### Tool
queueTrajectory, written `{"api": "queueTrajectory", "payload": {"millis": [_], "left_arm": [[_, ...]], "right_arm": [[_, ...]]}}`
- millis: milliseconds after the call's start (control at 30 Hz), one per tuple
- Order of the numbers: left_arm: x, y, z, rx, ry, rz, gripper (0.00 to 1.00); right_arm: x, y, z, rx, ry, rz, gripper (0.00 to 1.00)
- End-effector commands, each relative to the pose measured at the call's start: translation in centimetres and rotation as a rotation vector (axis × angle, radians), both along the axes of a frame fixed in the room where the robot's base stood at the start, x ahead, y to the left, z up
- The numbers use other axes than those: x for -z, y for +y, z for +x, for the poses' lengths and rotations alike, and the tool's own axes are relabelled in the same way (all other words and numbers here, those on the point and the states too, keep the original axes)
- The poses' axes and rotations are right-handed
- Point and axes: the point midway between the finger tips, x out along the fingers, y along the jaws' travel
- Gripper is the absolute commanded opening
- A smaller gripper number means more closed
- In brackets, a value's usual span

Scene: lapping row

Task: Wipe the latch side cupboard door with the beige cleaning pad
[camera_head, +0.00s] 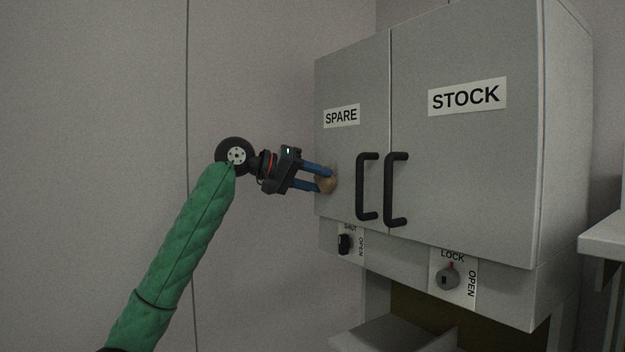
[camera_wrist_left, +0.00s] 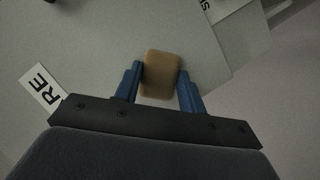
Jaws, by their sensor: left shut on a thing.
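My left gripper (camera_head: 322,178) is shut on the beige cleaning pad (camera_head: 327,184), its blue fingers on either side of it. In the left wrist view the beige pad (camera_wrist_left: 160,75) sits between the fingertips of my left gripper (camera_wrist_left: 160,83). The pad is at the face of the left cupboard door (camera_head: 340,80), labelled SPARE, left of its handle; it appears to touch the door. The right door (camera_head: 460,150) is labelled STOCK. Both doors look closed. My right gripper is in neither view.
Two black bar handles stand out from the doors, the left one (camera_head: 361,187) near the pad and the right one (camera_head: 391,190) beyond it. Below are a black knob (camera_head: 344,244) and a LOCK knob (camera_head: 447,279). A pale ledge (camera_head: 605,238) is at the right edge.

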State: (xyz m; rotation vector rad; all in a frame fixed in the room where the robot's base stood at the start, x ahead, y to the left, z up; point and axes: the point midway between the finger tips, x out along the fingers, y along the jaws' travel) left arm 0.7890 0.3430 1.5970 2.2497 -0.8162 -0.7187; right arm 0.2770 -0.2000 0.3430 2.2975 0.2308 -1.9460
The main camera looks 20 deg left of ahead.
Motion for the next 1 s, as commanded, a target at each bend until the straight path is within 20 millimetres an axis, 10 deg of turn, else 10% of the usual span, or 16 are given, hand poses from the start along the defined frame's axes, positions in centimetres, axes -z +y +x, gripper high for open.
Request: {"api": "queueTrajectory", "payload": {"millis": [500,1000], "left_arm": [[0.0,-3.0,-1.5,0.001,0.000,0.001,0.22],[-0.1,-2.0,-0.7,-0.001,0.001,-0.001,0.22]], "right_arm": [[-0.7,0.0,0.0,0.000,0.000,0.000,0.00],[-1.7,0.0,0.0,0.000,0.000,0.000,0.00]]}}
